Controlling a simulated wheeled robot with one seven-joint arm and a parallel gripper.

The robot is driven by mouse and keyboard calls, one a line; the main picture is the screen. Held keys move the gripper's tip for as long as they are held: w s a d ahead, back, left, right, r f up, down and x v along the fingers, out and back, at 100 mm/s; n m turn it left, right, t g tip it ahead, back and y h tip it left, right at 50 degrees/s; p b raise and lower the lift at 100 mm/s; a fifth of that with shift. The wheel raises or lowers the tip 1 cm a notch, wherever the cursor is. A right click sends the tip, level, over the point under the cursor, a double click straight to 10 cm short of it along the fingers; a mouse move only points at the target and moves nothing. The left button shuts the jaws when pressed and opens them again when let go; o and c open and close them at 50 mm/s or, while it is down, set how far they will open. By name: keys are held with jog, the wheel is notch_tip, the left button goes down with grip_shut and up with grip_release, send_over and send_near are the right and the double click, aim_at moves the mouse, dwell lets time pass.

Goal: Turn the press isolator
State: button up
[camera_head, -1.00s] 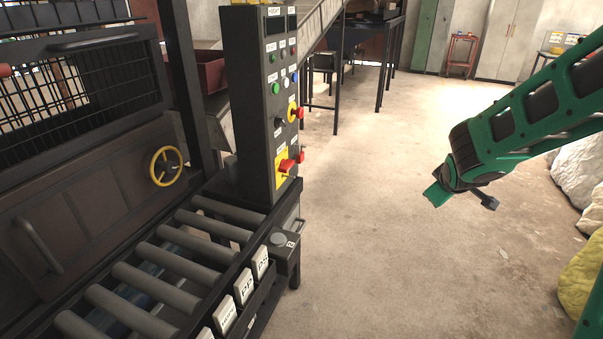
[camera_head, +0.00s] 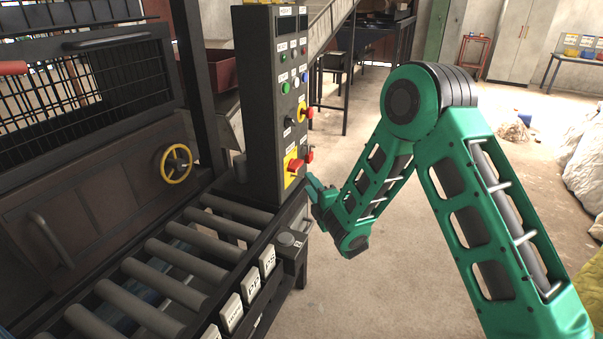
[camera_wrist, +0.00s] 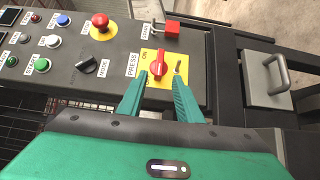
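The press isolator is a red rotary knob (camera_wrist: 160,68) on a yellow plate, labelled PRESS, with ON marked beside it. In the head view its knob (camera_head: 295,165) sits low on the dark control panel. My gripper (camera_wrist: 160,82) is open, with a green finger on each side of the knob's lower end in the wrist view. I cannot tell whether the fingers touch it. In the head view my gripper (camera_head: 313,185) is at the panel's lower right, partly hidden by my arm.
The panel also carries a red emergency button (camera_wrist: 100,22) on yellow, a black mode knob (camera_wrist: 86,65), a red padlock-like block (camera_wrist: 172,28) and several push buttons. A roller conveyor (camera_head: 170,262) lies below the panel. The floor to the right is open.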

aim_at(298, 169)
jog(key=x, duration=1)
jog(key=shift+s+a, duration=0.1)
jog(key=shift+a, duration=0.1)
